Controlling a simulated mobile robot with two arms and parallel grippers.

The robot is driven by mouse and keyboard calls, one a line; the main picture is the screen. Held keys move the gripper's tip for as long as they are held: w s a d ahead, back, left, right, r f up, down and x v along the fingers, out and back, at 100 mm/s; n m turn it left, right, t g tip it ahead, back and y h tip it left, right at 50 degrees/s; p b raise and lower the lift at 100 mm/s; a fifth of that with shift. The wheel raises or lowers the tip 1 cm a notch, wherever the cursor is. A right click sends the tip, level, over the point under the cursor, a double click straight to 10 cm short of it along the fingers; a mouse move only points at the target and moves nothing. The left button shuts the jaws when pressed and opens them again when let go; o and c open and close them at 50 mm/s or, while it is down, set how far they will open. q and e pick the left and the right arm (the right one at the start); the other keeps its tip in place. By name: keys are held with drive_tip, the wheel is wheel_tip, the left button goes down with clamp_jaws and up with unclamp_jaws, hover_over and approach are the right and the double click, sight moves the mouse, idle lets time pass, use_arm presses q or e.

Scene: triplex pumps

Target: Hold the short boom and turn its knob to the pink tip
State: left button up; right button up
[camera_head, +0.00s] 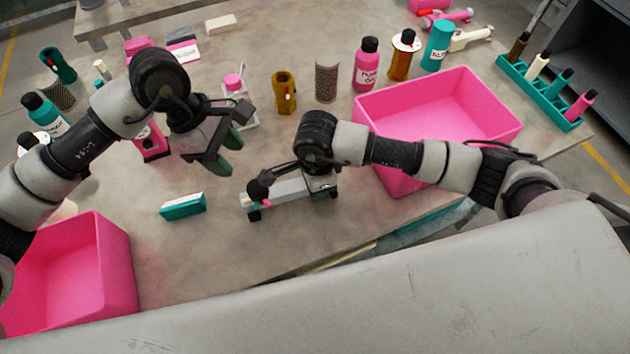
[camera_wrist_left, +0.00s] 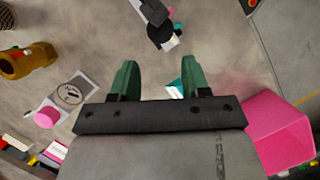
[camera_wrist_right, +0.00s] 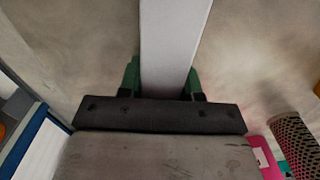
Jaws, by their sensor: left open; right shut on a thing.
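The short boom, a pale grey bar (camera_head: 283,192) with black end feet, lies low over the table, left of the pink bin. At its left end is a black knob (camera_head: 259,187), with a small pink tip (camera_head: 266,204) beside it. My right gripper (camera_wrist_right: 163,78) is shut around the bar, its green fingers against both sides; in the head view its arm partly covers the right end. My left gripper (camera_head: 228,152) is open and empty, up and left of the knob, apart from it. In the left wrist view the knob (camera_wrist_left: 160,33) shows ahead of the open fingers.
A teal block (camera_head: 183,206) lies left of the boom. A pink bin (camera_head: 440,110) stands behind the right arm, another (camera_head: 85,260) at front left. Bottles and a mesh cylinder (camera_head: 326,82) stand behind. The table between block and boom is clear.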

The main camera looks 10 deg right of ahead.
use_arm(q)
drive_tip(key=o, duration=0.4)
drive_tip(key=shift+f, duration=0.1)
drive_tip(key=n+g+h, duration=0.2)
drive_tip(key=h, duration=0.7)
approach(254, 186)
drive_tip(key=x, duration=1)
drive_tip(key=shift+s+d+f, duration=0.1)
drive_tip(key=shift+d, duration=0.15)
drive_tip(key=c, duration=1)
